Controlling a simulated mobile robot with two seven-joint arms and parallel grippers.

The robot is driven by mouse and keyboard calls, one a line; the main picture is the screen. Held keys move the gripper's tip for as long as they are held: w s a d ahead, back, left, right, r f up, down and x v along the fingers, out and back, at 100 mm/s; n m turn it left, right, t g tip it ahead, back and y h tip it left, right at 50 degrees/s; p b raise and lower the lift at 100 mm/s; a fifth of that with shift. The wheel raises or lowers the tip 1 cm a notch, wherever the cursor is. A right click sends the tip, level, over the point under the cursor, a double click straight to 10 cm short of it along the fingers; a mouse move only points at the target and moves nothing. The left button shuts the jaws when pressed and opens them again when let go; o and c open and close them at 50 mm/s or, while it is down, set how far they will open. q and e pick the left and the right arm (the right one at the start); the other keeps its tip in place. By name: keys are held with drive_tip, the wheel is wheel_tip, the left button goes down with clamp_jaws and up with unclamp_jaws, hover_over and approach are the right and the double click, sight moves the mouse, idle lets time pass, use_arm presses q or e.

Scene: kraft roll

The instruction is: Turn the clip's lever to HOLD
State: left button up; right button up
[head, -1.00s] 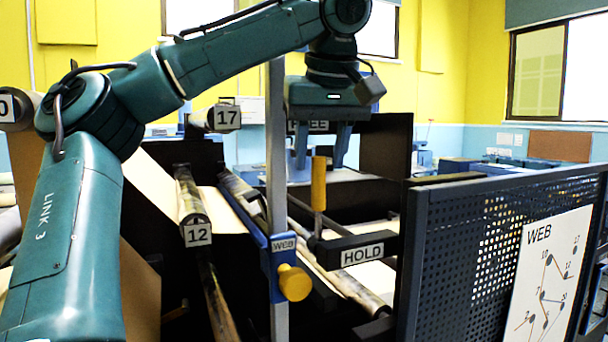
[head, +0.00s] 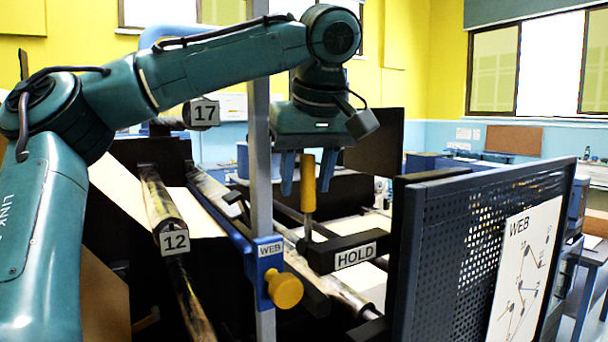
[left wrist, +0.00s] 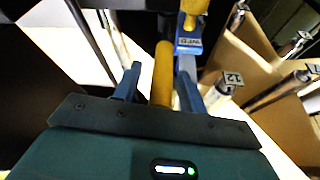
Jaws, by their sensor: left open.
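The clip's lever has a yellow handle (head: 309,172) on a thin metal stem, standing upright above a black bar marked HOLD (head: 354,256). The blue clip body marked WEB (head: 269,249), with a yellow knob (head: 285,290), sits on a grey upright post. My left gripper (head: 306,190) is open and points down, with one finger each side of the handle. In the left wrist view, the handle (left wrist: 162,75) shows between the two open fingers (left wrist: 158,82). I cannot tell whether either finger touches it. My right gripper is not in view.
The grey post (head: 259,150) rises just left of my left gripper. A dark perforated panel (head: 455,230) with a WEB diagram stands at the right. Rolls tagged 12 (head: 174,241) and 17 (head: 204,113) lie to the left and behind.

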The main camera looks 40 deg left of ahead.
use_arm(q)
clamp_jaws()
idle(0.3)
idle(0.3)
